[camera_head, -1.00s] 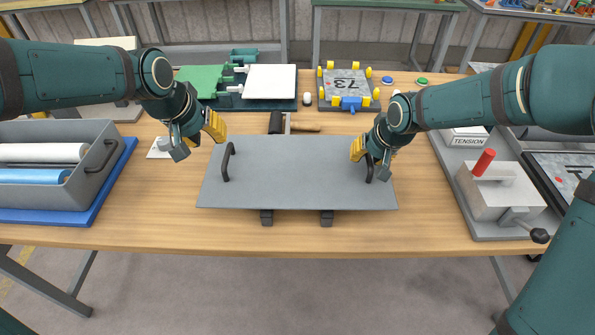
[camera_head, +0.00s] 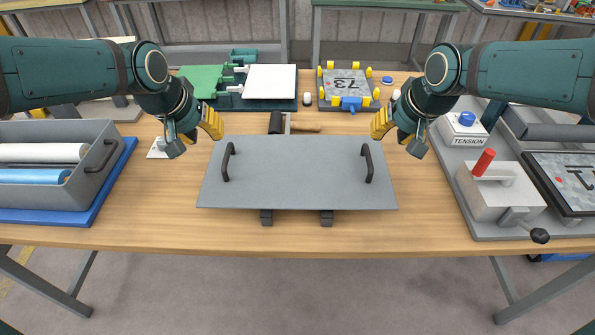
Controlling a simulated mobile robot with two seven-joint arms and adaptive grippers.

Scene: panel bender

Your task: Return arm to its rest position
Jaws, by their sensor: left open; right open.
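My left gripper (camera_head: 196,131), with yellow fingers, is open and empty. It hangs above the table, up and to the left of the grey panel's left handle (camera_head: 229,161). My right gripper (camera_head: 395,131) is open and empty. It hangs up and to the right of the panel's right handle (camera_head: 368,163), apart from it. The flat grey panel (camera_head: 297,175) with two dark handles lies at the middle of the table, with two dark blocks (camera_head: 326,217) showing at its front edge. Both arms come in from the picture's sides.
A grey bin with rolls (camera_head: 62,192) stands on the left of the wooden table (camera_head: 300,236). A tension box (camera_head: 462,130) and a red-handled machine (camera_head: 500,190) stand on the right. Behind the panel are a green and white fixture (camera_head: 270,82) and the plate marked 73 (camera_head: 346,82).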

